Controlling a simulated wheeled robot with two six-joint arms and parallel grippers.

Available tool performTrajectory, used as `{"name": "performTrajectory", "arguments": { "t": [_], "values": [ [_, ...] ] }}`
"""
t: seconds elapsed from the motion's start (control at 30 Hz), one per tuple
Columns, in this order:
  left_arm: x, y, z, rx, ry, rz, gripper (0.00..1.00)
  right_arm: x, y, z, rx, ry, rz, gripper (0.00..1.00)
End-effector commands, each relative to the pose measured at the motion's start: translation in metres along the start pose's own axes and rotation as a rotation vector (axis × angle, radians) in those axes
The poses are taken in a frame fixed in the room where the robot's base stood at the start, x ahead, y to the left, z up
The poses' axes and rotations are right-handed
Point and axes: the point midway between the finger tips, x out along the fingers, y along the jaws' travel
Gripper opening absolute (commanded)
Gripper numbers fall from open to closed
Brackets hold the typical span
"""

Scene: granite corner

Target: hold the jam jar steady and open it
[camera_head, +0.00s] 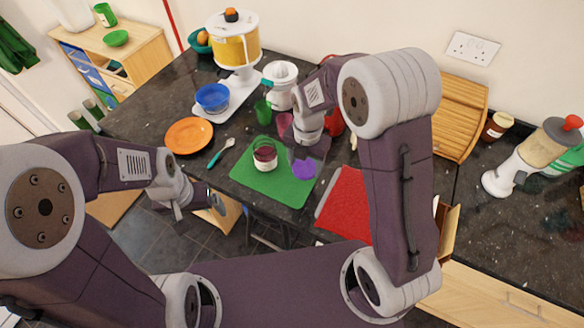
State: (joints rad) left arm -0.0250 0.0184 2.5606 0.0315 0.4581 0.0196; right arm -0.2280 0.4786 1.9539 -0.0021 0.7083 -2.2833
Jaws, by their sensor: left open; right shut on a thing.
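The jam jar (265,158), dark red with a pale label, stands upright on the green mat (268,192) near the counter's front. A round purple thing (304,169), which looks like a lid, is just right of the jar and apart from it. My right gripper (304,156) points down over the mat and is shut on this purple thing; its fingers are partly hidden and hard to make out. My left gripper (207,203) is open and empty, left of the mat and in front of the counter's edge, away from the jar.
An orange plate (188,136), a teal-handled spoon (221,153) and a blue bowl (212,97) lie left of the mat. A green cup (263,112) and a pink cup (284,123) stand behind it. A red cloth (345,202) lies to its right.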

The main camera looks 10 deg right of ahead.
Motion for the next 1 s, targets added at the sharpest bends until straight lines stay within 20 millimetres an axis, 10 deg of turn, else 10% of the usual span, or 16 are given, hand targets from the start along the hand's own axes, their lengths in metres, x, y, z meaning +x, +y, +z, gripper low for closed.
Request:
{"name": "performTrajectory", "arguments": {
  "t": [0.27, 1.0],
  "values": [
    [-0.007, 0.0, -0.001, -0.001, 0.0, 0.0, 0.92, 0.021, 0.036, 0.004, 0.0, 0.0, 0.0, 0.16],
    [-0.009, 0.0, -0.001, -0.002, -0.001, 0.0, 0.92, 0.066, 0.036, 0.004, 0.0, 0.0, 0.0, 0.16]
  ]
}}
